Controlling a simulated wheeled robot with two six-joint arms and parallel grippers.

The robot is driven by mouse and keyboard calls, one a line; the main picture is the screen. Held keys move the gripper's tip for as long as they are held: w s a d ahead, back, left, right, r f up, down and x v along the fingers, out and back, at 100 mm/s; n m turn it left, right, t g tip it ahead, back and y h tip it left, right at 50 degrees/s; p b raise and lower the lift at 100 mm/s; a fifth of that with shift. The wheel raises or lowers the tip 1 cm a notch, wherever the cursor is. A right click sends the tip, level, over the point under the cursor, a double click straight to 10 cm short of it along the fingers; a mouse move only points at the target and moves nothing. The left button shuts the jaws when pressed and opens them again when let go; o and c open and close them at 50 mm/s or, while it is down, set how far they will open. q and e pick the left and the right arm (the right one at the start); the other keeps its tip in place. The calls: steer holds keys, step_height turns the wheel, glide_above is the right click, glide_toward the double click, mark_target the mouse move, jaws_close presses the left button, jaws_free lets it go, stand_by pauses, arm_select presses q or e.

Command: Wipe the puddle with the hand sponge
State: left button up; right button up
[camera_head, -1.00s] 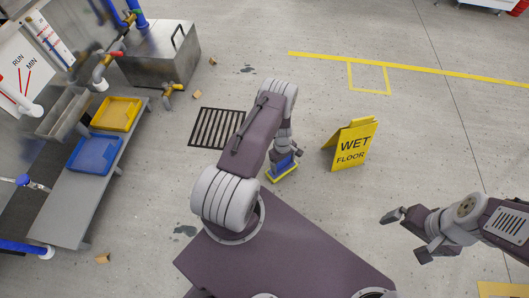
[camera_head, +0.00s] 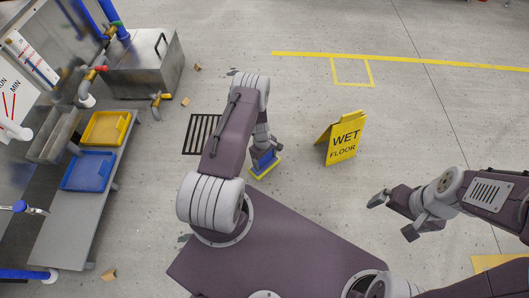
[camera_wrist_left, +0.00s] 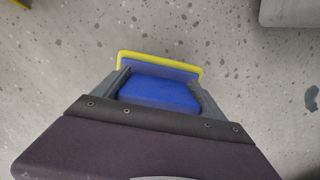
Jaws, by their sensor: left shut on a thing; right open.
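The hand sponge (camera_head: 265,170) is blue with a yellow face and shows at the tip of my left arm, right of the floor grate. My left gripper (camera_head: 263,154) is shut on it. In the left wrist view the sponge (camera_wrist_left: 160,92) sits between the two fingers, over speckled floor; I cannot tell if it touches the floor. A dark wet-looking patch (camera_head: 232,71) lies beyond my left arm, partly hidden by it. Another dark patch (camera_head: 184,238) shows at my base's left edge, mostly covered. I cannot tell which is the puddle. My right gripper (camera_head: 394,216) is open and empty.
A yellow wet floor sign (camera_head: 343,140) stands right of the sponge. The grate (camera_head: 197,135) is left of my left arm. A bench with a yellow tray (camera_head: 106,127) and a blue tray (camera_head: 88,171) runs along the left. Open floor lies beyond the sign.

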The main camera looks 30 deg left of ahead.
arm_select(q)
steer(key=shift+r+p, duration=1.65)
steer(key=shift+r, duration=0.65)
